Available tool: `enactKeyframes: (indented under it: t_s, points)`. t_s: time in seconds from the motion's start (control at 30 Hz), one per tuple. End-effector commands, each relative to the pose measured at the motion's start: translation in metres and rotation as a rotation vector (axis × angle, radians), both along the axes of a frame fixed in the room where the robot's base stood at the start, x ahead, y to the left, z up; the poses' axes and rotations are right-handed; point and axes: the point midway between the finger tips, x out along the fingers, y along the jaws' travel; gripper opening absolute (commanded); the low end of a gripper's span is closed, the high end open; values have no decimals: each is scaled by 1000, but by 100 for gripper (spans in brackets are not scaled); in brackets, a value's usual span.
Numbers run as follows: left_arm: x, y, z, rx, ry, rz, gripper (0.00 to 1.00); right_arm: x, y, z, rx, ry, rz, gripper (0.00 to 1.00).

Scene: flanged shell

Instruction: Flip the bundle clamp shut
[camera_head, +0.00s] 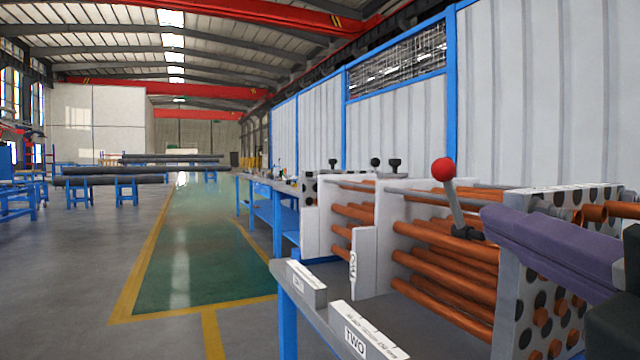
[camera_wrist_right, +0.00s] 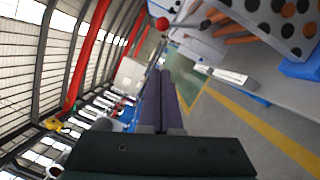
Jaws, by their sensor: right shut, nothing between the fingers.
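The bundle clamp's lever shows in the head view as a grey rod with a red ball knob (camera_head: 443,168). The rod stands up from a dark pivot and leans slightly left in the picture. The red knob also shows in the wrist view (camera_wrist_right: 162,23), ahead of the fingertips. My right gripper (camera_head: 490,216), with long purple fingers, comes in from the right, its tips just right of the lever's foot in the picture. In the wrist view its fingers (camera_wrist_right: 161,80) lie together, empty. I cannot tell whether they touch the lever. My left gripper is not in view.
A bundle of copper tubes (camera_head: 440,270) runs through white plates. A perforated end plate (camera_head: 535,310) stands at the right, under my gripper. Label blocks (camera_head: 368,330) lie along the front edge. Further dark knobs (camera_head: 375,162) stand behind.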

Motion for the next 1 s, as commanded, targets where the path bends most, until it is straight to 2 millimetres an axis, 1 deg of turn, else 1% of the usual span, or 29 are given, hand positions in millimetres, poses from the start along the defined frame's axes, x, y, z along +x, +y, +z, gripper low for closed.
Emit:
enactKeyframes:
  t_s: [0.17,0.27,0.37,0.5,0.6,0.7,0.8,1.0]
  points:
    - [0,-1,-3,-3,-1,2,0,14,1,1,1,-4,-2,0]
    - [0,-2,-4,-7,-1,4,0,30,2,5,0,-6,-2,0]
    - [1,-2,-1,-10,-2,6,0,52,3,8,1,-4,-3,0]
    - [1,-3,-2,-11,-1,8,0,82,5,10,1,-2,-3,0]
    - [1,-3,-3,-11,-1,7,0,101,6,12,1,-2,-2,0]
    - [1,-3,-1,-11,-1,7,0,112,-6,18,-4,-1,-3,0]
    - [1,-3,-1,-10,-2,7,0,120,-12,21,-2,1,-2,0]
    - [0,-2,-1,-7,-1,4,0,127,-18,23,1,2,-1,0]
